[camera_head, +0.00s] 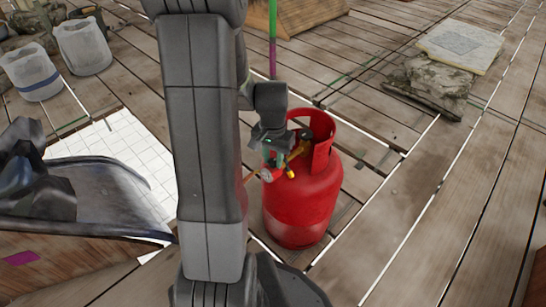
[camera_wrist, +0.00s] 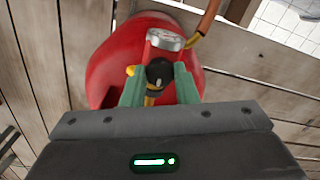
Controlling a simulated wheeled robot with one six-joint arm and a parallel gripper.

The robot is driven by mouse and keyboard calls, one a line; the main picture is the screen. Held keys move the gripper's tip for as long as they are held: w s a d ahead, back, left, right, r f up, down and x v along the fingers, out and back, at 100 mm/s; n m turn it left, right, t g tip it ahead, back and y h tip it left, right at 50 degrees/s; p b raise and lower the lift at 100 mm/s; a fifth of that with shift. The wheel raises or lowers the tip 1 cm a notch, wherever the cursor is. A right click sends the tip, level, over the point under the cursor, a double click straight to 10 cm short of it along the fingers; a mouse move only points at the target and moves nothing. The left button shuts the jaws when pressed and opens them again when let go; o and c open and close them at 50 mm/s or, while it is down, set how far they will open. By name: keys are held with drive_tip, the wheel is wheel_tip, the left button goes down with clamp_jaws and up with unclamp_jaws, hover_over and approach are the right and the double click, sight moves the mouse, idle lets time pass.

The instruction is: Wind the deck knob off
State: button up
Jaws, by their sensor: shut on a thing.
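A red gas cylinder (camera_head: 302,207) stands upright on the plank deck, right of my arm in the head view. It fills the upper middle of the wrist view (camera_wrist: 112,58). A black knob (camera_wrist: 159,72) sits on its yellow brass valve, between the green fingers of my gripper (camera_wrist: 158,86). The fingers are shut on the knob from both sides. In the head view my gripper (camera_head: 275,157) is at the valve, inside the open side of the red collar (camera_head: 322,145). The knob cannot be made out clearly there.
A red and silver regulator (camera_wrist: 165,40) with an orange hose (camera_wrist: 208,17) is close beyond the knob. White buckets (camera_head: 82,46) stand at the upper left. Stone slabs (camera_head: 440,78) lie at the upper right. The deck right of the cylinder is clear.

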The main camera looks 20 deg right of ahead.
drive_tip(key=m+p, duration=0.1)
drive_tip(key=m, duration=0.2)
drive_tip(key=shift+r+m+p, duration=0.1)
drive_tip(key=shift+m+p, duration=0.3)
drive_tip(key=m+p, duration=0.1)
drive_tip(key=m, duration=0.4)
drive_tip(key=shift+p, duration=0.4)
drive_tip(key=m+p, duration=0.1)
drive_tip(key=m, duration=0.4)
drive_tip(key=m+p, duration=0.1)
drive_tip(key=m, duration=0.3)
drive_tip(key=shift+w+m, duration=0.1)
drive_tip(key=shift+m, duration=0.3)
drive_tip(key=o, duration=1)
